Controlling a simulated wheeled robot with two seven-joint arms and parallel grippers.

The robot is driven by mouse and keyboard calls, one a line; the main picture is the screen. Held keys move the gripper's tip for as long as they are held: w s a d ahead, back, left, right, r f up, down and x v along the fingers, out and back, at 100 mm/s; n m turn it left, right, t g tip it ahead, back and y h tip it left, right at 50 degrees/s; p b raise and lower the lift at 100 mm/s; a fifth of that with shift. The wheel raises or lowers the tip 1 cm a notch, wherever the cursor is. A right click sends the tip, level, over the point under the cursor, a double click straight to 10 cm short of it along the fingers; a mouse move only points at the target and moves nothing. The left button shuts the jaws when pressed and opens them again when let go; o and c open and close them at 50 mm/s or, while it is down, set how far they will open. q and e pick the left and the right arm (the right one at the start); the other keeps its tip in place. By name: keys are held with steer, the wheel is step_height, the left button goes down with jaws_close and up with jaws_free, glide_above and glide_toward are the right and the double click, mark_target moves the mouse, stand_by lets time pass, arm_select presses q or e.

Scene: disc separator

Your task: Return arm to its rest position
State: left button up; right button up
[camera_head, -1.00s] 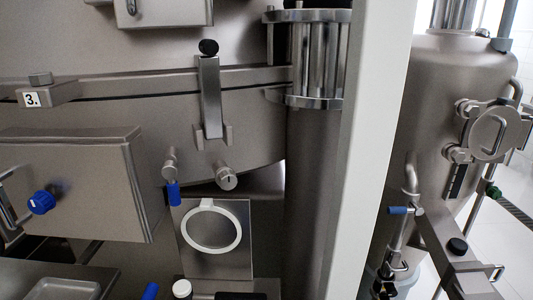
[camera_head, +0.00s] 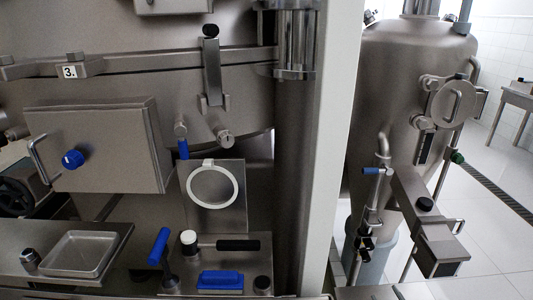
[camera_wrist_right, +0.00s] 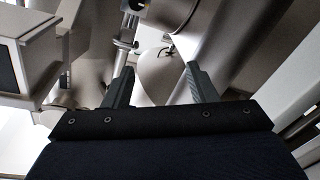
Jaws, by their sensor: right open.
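My right gripper (camera_wrist_right: 158,82) shows in the right wrist view, with its two dark fingers spread apart and nothing between them. Beyond the fingers are steel machine surfaces and a rounded steel body (camera_wrist_right: 165,75). No arm or gripper of mine can be made out in the head view. My left gripper is in neither view.
The steel separator has a box with a blue knob (camera_head: 73,159), a white ring (camera_head: 213,186) on a plate, a blue-handled lever (camera_head: 158,246) and a shallow tray (camera_head: 80,254). A white post (camera_head: 332,130) stands before a steel tank (camera_head: 400,90).

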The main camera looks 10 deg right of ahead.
steer(key=s+a+r+n+g+y+p, duration=0.15)
steer(key=a+r+n+g+y, duration=0.25)
steer(key=a+r+n, duration=0.55)
steer(key=s+a+r+n+g+y+p, duration=0.15)
steer(key=a+r+n+g+y, duration=0.35)
steer(key=n, duration=0.9)
steer(key=s+a+r+n+g+y, duration=0.3)
steer(key=a+r+n, duration=0.2)
steer(key=a+n, duration=0.5)
steer(key=s+d+r+n+h+p, duration=0.1)
steer(key=s+r+n+h, duration=0.3)
steer(key=s+n, duration=0.4)
steer(key=s+d+r+n+h+p, duration=0.1)
steer(key=s+r+n+h, duration=0.3)
steer(key=n, duration=1.9)
steer(key=s+r+p, duration=0.1)
steer(key=s+r, duration=0.2)
steer(key=s, duration=0.2)
steer(key=shift+d+g+h, duration=0.3)
steer(key=shift+d+h, duration=0.1)
